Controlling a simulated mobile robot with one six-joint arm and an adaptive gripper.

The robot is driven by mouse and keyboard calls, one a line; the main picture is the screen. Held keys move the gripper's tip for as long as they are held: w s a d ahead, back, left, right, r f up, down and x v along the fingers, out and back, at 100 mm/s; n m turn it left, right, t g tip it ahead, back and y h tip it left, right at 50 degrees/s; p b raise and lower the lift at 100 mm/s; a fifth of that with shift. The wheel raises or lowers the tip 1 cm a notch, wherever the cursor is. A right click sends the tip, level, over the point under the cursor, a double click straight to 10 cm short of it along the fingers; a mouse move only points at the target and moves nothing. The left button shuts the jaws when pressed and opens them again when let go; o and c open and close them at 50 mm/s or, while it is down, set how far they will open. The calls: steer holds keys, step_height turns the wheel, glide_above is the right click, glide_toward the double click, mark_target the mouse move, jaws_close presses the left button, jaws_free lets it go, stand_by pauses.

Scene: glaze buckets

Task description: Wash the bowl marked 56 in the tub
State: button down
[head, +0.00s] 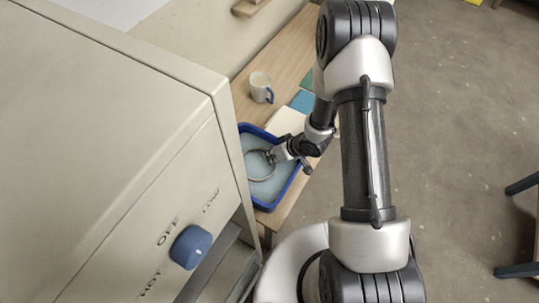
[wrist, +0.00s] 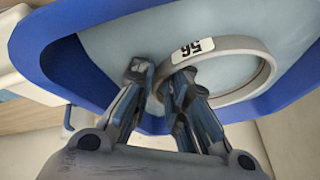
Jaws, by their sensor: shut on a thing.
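The pale grey bowl (wrist: 236,44) is in the blue tub (wrist: 55,62), and its white label (wrist: 193,48) reads 56, upside down in the wrist view. My gripper (wrist: 160,78) is shut on the bowl's near-left wall, one finger on each side of it. In the head view my gripper (head: 273,156) reaches into the tub (head: 285,189) from the right, and the bowl (head: 249,172) shows as a ring in the pale blue water. I cannot tell whether the bowl touches the tub's floor.
A mug (head: 260,84) with a blue handle stands behind the tub on the wooden table (head: 285,62). A teal tile (head: 303,101) and a cream slab (head: 284,121) lie near it. A large cabinet (head: 120,130) with a blue knob (head: 190,247) stands close on the left.

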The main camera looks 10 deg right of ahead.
steer(key=shift+d, duration=0.35)
steer(key=shift+a, duration=1.25)
steer(key=shift+d, duration=0.15)
steer(key=shift+d+p, duration=0.35)
steer(key=shift+d, duration=0.75)
steer(key=shift+a, duration=0.1)
